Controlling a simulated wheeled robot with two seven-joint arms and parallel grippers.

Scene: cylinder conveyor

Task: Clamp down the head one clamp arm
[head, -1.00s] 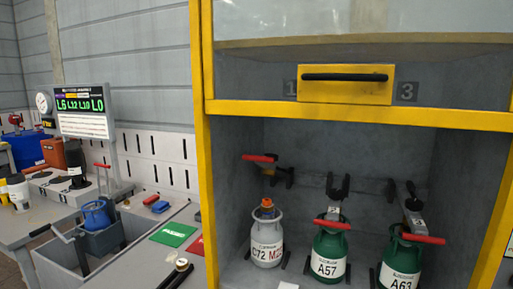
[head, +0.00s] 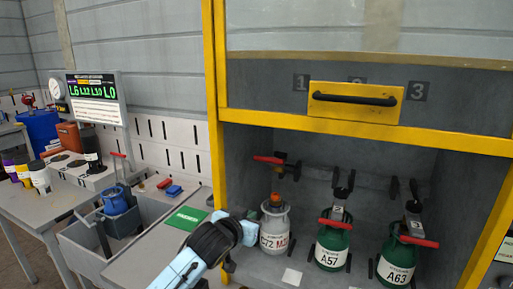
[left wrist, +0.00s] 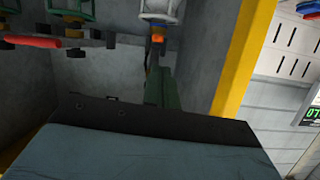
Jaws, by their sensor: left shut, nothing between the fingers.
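The head one clamp arm, with a red handle (head: 269,160), sits high on the cabinet's back wall under the number 1 in the head view. It is apart from the white-grey cylinder (head: 274,238) with an orange valve (head: 275,199) below it. My left gripper (head: 249,232) is at the cabinet's left opening, beside that cylinder and below the clamp handle. In the left wrist view its narrow fingers (left wrist: 160,84) are shut and empty, pointing towards the cylinder's orange valve (left wrist: 157,38). The head one handle is not clear there. My right gripper is not in view.
Green cylinders A57 (head: 332,249) and A63 (head: 397,265) stand to the right, with red handles low at their tops. A yellow post (head: 214,110) and yellow drawer-like handle panel (head: 356,102) frame the opening. A bench with a grey bin (head: 90,240) lies left.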

